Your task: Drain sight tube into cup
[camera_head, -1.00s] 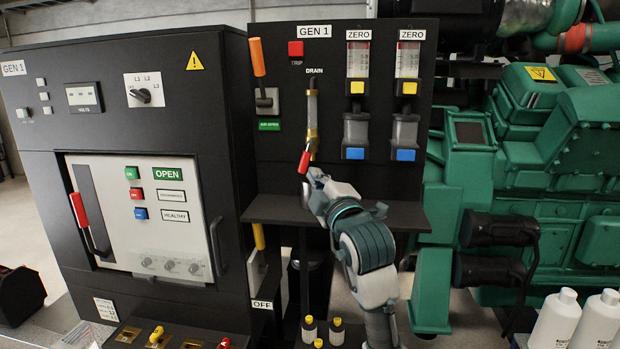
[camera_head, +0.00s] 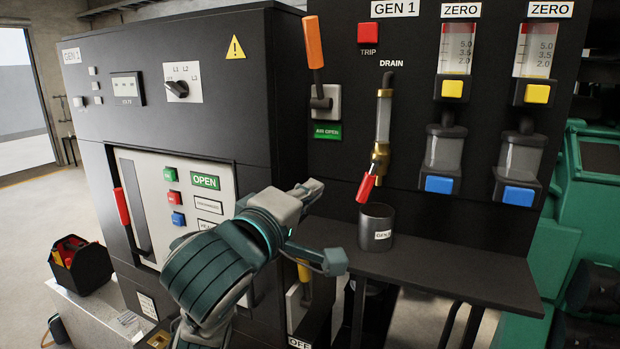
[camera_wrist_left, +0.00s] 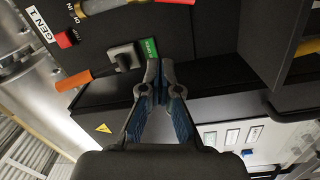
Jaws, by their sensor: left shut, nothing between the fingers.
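The sight tube (camera_head: 383,120), a clear upright tube with brass fittings, is mounted under the DRAIN label on the black panel. Its red-handled drain valve (camera_head: 366,188) hangs at the bottom, the handle slanting down and left. A dark grey cup (camera_head: 376,226) labelled GEN stands upright on the shelf below the handle. I cannot tell any liquid level in the tube or cup. My left gripper (camera_head: 313,186) is left of the handle and cup, apart from both. In the left wrist view its fingers (camera_wrist_left: 157,85) are shut and empty. My right gripper is not in view.
The black shelf (camera_head: 440,275) juts out below the panel, with clear room right of the cup. An orange lever (camera_head: 314,45) sits above my left gripper. Two gauge columns with yellow and blue buttons (camera_head: 438,184) are to the right. The GEN 1 cabinet (camera_head: 265,110) stands left.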

